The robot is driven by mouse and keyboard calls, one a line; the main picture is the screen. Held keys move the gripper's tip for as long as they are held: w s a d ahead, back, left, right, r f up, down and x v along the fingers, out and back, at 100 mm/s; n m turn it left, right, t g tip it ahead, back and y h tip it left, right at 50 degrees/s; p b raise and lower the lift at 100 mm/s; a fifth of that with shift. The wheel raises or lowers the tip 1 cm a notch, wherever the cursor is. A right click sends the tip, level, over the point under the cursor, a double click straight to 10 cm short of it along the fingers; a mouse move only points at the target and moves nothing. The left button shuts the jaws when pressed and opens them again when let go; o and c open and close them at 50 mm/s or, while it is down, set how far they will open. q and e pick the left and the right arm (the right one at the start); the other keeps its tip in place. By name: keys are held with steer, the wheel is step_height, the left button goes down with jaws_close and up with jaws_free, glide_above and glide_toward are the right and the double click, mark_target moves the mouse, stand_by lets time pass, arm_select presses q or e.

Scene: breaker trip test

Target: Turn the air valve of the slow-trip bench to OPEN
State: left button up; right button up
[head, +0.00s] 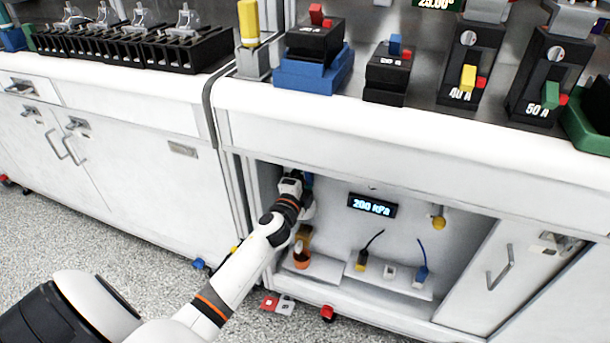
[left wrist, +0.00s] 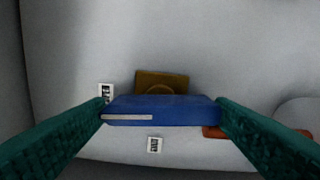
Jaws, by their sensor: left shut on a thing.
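The air valve's handle is a blue bar (left wrist: 160,110) with a white stripe along its left part. It lies level across the left wrist view, in front of a brass-coloured valve body (left wrist: 162,80). My left gripper (left wrist: 160,113) is shut on the bar, with one green finger at each end. Two small labels, one at the bar's left end (left wrist: 106,93) and one below it (left wrist: 155,145), are too small to read. In the head view my left gripper (head: 292,182) reaches into the open bay under the bench, and a bit of blue handle (head: 309,180) shows beside it. My right gripper is not in view.
The bay holds a display reading 200 kPa (head: 372,205), a yellow knob (head: 438,217), and a yellow plug (head: 361,266) and blue plug (head: 421,275) on leads. An orange part (head: 301,257) sits below my gripper.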

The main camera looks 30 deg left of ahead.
arm_select(q)
steer(key=shift+m, duration=0.6)
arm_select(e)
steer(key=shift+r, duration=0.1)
arm_select(q)
steer(key=o, duration=1)
steer(key=v, duration=1.2)
steer(key=shift+p, duration=0.4)
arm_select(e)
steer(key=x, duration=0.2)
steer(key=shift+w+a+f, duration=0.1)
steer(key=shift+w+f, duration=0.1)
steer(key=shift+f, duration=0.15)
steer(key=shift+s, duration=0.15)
